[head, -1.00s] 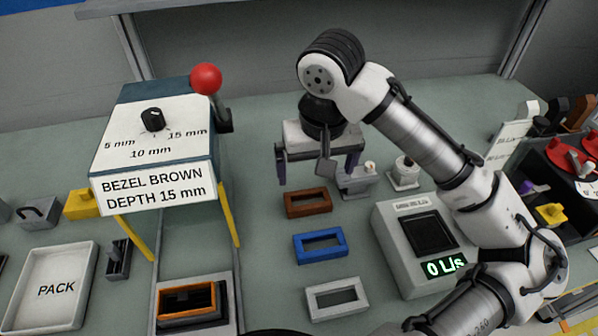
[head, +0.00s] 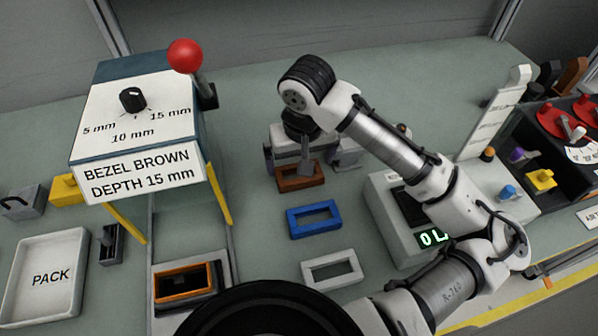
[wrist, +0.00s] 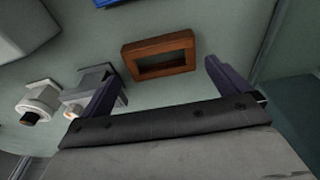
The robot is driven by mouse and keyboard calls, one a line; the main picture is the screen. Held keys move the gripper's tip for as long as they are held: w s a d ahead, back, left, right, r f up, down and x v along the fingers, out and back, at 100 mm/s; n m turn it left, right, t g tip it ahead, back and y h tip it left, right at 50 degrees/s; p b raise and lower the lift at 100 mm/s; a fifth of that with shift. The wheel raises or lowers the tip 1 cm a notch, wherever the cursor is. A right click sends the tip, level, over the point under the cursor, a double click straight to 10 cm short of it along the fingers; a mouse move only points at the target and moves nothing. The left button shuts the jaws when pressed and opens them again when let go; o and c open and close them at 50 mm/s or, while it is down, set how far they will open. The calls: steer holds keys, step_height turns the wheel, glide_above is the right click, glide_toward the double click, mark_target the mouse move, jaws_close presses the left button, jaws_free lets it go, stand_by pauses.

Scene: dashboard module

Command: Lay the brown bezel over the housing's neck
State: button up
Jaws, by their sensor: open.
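The brown bezel (head: 301,184), a rectangular frame, lies flat on the bench, partly hidden by my gripper in the head view. In the wrist view the bezel (wrist: 160,44) lies beyond the jaws, roughly in line with the gap between them. My gripper (head: 298,165) is open and empty, low by the bezel's far side. Its two dark fingers show in the wrist view (wrist: 165,72), apart from the bezel. A dark housing with an orange rectangular rim (head: 184,268) sits at lower left, in front of the press; its neck is not clearly distinguishable.
A blue bezel (head: 314,208) and a white bezel (head: 331,282) lie nearer on the bench. A grey meter box (head: 384,222) stands to the right. The press (head: 139,172) reads BEZEL BROWN, DEPTH 15 mm. A PACK tray (head: 78,243) is at left. A grey fixture (wrist: 90,88) stands beside one finger.

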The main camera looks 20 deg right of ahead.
mark_target(303, 183)
step_height(303, 183, down, 3)
steer(key=shift+w+a+f+p, duration=0.1)
steer(key=shift+w+p, duration=0.05)
steer(key=shift+p, duration=0.15)
steer(key=shift+w+f, duration=0.15)
steer(key=shift+f, duration=0.3)
steer(key=shift+r, duration=0.1)
steer(key=c, duration=0.7)
